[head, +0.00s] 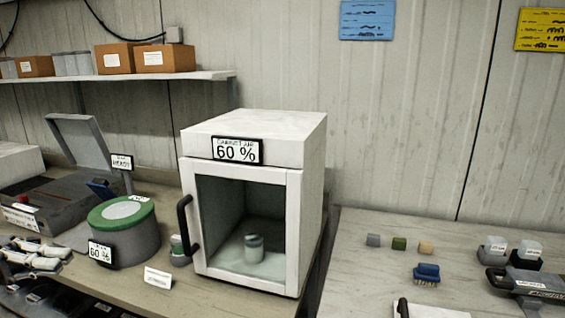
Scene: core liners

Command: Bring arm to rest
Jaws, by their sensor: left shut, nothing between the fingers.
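My left gripper (62,257) is at the lower left edge of the head view, with pale fingers. It is shut and empty, above the front of the left bench, to the left of the green-topped round container (130,240). My right gripper is not in view.
A white cabinet (306,200) with a glass door and a 60 % display stands mid-view; a small jar (254,248) is inside. A dark device with a raised lid (80,140) is at the left. The right bench (370,280) holds small cubes, a blue brush (427,272) and labelled items.

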